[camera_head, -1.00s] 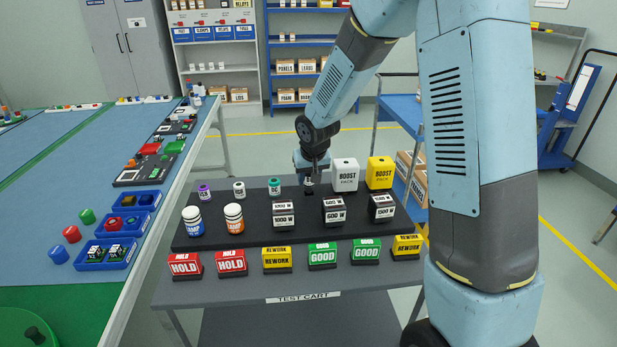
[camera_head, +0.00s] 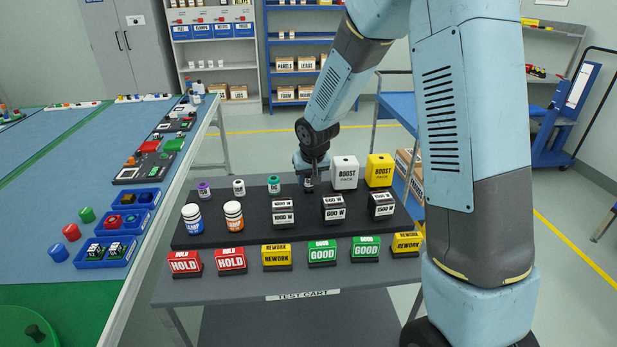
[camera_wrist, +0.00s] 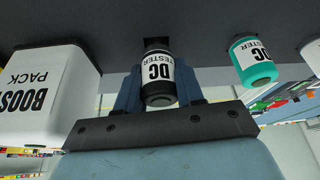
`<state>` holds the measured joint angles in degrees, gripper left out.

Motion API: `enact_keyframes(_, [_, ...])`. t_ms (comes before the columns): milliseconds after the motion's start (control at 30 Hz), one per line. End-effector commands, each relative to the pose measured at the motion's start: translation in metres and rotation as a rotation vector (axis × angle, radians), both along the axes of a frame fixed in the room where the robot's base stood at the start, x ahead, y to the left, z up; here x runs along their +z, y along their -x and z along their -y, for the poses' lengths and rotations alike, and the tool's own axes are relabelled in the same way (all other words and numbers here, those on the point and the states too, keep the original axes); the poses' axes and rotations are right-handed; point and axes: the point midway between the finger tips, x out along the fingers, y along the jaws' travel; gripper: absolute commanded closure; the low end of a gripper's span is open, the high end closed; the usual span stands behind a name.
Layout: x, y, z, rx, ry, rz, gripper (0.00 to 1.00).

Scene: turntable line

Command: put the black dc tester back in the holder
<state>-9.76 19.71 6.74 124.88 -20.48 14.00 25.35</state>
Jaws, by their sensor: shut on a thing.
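The black DC tester (camera_wrist: 159,75) has a white label and sits between my gripper's blue fingers in the wrist view. My gripper (camera_head: 308,185) is shut on it at the back row of the black holder board (camera_head: 256,197), between the teal tester and the white boost pack. In the wrist view the tester's base meets a dark square socket (camera_wrist: 157,43) in the board (camera_wrist: 215,18). I cannot tell whether it is fully seated. In the head view the tester is mostly hidden by my gripper.
Close by are the teal DC tester (camera_wrist: 253,60), also in the head view (camera_head: 274,184), and the white boost pack (camera_head: 344,173). A yellow boost pack (camera_head: 380,171) stands farther right. Black power blocks (camera_head: 333,208) stand in front.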

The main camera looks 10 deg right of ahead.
Motion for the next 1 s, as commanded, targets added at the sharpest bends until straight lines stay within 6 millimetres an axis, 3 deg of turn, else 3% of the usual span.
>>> enact_keyframes(767, [-0.012, 0.000, 0.000, 0.001, 0.000, 0.000, 1.00])
enact_keyframes(800, [-0.012, 0.000, 0.000, 0.001, 0.000, 0.001, 0.60])
enact_keyframes(1000, [-0.012, 0.000, 0.000, 0.000, 0.000, 0.000, 0.41])
